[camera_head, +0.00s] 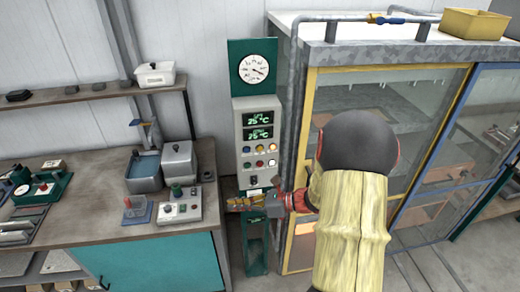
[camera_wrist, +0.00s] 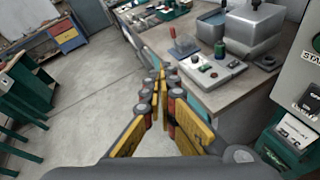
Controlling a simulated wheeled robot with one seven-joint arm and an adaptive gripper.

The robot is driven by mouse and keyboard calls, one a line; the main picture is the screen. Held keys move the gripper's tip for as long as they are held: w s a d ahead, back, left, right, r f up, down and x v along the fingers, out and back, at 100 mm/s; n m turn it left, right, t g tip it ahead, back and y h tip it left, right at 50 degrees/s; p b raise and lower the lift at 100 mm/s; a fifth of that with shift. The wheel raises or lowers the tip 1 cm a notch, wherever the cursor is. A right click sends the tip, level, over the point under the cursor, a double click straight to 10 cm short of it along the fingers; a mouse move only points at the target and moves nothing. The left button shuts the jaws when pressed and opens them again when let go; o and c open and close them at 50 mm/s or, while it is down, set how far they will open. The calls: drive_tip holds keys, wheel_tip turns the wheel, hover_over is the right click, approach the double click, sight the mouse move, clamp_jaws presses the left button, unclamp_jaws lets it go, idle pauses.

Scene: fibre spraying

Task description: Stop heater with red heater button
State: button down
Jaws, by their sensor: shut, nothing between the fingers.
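The heater control panel (camera_head: 242,135) stands upright in the middle of the head view, with two green displays reading about 25 °C. Below them are two rows of small round buttons. A red button (camera_head: 260,163) sits in the middle of the lower row, between a dark one and a white one. My gripper (camera_head: 232,203) is below the buttons at the panel's lower end, pointing left. In the wrist view my gripper's yellow fingers (camera_wrist: 159,76) are shut and empty. That view shows only part of the panel (camera_wrist: 304,95) at the right edge; the red button is not seen there.
A workbench (camera_head: 95,210) with a white control box (camera_head: 180,208) and metal containers stands left of the panel. A round dial gauge (camera_head: 254,70) is above it. A glass-walled cabinet with a yellow frame (camera_head: 310,105) stands to the right. Open floor (camera_wrist: 95,75) shows in the wrist view.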

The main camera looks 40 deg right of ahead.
sight(260, 165)
drive_tip(key=d+m+t+h+p, duration=0.1)
drive_tip(key=d+m+t+h, duration=0.1)
drive_tip(key=d+m, duration=0.3)
drive_tip(key=s+d+f+m+t+h+p, duration=0.1)
drive_tip(key=d+m+t+h+p, duration=0.1)
drive_tip(key=d, duration=0.6)
drive_tip(key=m+h, duration=0.1)
drive_tip(key=m, duration=0.1)
drive_tip(key=shift+s+f+m+t, duration=0.25)
drive_tip(key=shift+s+m+t, duration=0.05)
drive_tip(key=shift+m+t, duration=0.1)
drive_tip(key=shift+w+d, duration=0.1)
drive_tip(key=shift+w+d+b, duration=0.25)
drive_tip(key=shift+w+d, duration=0.5)
drive_tip(key=shift+w, duration=0.5)
drive_tip(key=shift+w+d+b, duration=0.3)
drive_tip(key=shift+w+d, duration=0.4)
drive_tip(key=shift+w, duration=0.5)
drive_tip(key=shift+w+d+b, duration=0.25)
drive_tip(key=shift+w+d, duration=0.5)
drive_tip(key=shift+w, duration=0.5)
drive_tip(key=shift+w+d, duration=0.1)
drive_tip(key=shift+w+d, duration=0.15)
drive_tip(key=shift+w, duration=0.1)
